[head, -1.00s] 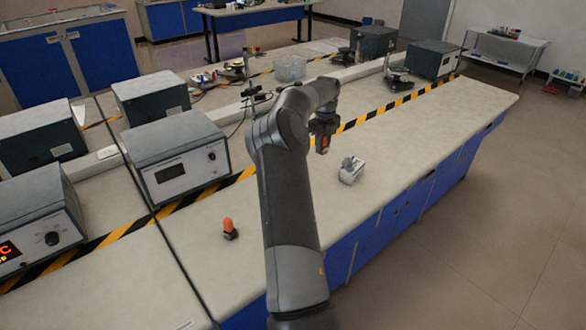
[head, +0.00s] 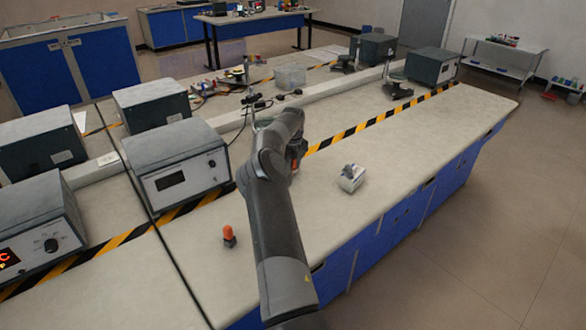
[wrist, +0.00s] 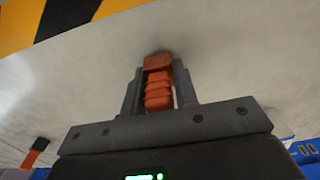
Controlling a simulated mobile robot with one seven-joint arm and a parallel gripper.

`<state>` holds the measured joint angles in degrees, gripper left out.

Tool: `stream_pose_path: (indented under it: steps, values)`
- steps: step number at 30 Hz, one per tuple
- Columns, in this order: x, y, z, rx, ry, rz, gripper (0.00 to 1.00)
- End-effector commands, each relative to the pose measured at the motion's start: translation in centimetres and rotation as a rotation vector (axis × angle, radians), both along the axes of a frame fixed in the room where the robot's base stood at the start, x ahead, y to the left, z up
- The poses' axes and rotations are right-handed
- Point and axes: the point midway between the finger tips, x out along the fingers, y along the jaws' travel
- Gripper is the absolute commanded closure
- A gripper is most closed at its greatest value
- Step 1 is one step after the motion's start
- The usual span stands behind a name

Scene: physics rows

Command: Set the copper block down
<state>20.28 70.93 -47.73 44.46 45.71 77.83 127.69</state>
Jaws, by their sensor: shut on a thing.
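The copper block (wrist: 158,62) is between the two grey fingers of my gripper (wrist: 159,88) in the wrist view. Its end is plain brown-orange, and an orange ridged part lies between the fingers. The fingers are shut on it. A dark shadow lies on the pale bench top (wrist: 225,60) right by the block's end, so it is close to the surface; I cannot tell whether it touches. In the head view my gripper (head: 297,155) is largely hidden behind my arm, with a bit of the orange (head: 294,166) showing above the bench.
An orange-and-black piece (head: 229,236) stands on the bench to the left of my arm. A small white-and-grey device (head: 351,178) sits to the right. A power unit (head: 178,164) stands to the left. Yellow-black tape (head: 350,131) runs behind my gripper. The bench's right part is clear.

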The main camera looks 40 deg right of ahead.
Motion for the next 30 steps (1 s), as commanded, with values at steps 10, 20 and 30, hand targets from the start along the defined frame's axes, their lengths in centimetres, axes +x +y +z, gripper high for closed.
stream_pose_path:
  steps: [10, 20, 30]
  values:
    - [0.03, -0.04, -0.77, -0.002, -0.002, 0.001, 1.0]
    - [0.02, -0.02, -1.09, -0.002, -0.002, 0.001, 0.55]
    - [0.03, -0.04, -0.77, -0.003, -0.002, 0.001, 0.51]
